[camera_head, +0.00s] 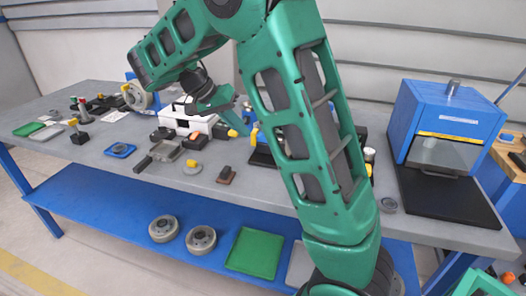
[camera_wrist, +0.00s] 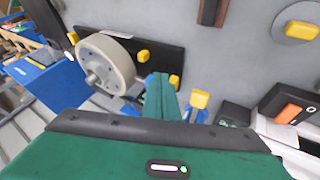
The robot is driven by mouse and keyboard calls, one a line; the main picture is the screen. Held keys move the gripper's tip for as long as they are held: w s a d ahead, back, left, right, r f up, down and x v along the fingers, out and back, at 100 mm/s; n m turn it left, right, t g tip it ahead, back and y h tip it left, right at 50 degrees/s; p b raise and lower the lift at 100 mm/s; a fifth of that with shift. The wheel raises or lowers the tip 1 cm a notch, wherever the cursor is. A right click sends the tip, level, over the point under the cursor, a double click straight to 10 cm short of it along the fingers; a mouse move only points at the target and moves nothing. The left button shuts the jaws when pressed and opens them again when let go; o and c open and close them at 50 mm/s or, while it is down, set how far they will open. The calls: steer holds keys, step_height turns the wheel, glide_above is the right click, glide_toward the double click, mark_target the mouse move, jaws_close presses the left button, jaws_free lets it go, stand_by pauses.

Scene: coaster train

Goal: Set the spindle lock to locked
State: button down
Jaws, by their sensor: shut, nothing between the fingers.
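My gripper (camera_head: 243,128) is shut and empty above the middle of the workbench. In the wrist view its closed green fingers (camera_wrist: 163,92) point at the bench. A pale wheel (camera_wrist: 104,62) on a spindle stands at a black plate (camera_wrist: 160,50), left of the fingers. Yellow knobs sit around it: one beyond the wheel (camera_wrist: 143,56), one just beyond the fingertips (camera_wrist: 174,80), and one right of the fingers (camera_wrist: 200,99). I cannot tell which part is the spindle lock or how it is set. In the head view my arm hides most of this fixture.
A blue oven-like machine (camera_head: 458,119) stands at the bench's right end. White and black blocks (camera_head: 183,120) are left of my gripper. Small tools and trays fill the left side. Several grey wheels and a green tray (camera_head: 254,252) lie on the lower shelf.

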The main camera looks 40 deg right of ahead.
steer(key=x, duration=0.6)
steer(key=w+x, duration=0.1)
steer(key=x, duration=0.2)
steer(key=shift+a+f, duration=0.3)
steer(key=shift+a, duration=0.1)
steer(key=shift+s+d+f, duration=0.15)
steer(key=shift+s+d, duration=0.85)
steer(key=shift+s, duration=0.25)
steer(key=shift+s+d, duration=0.35)
steer(key=shift+s, duration=0.05)
steer(key=shift+s+d, duration=0.65)
steer(key=shift+s, duration=0.15)
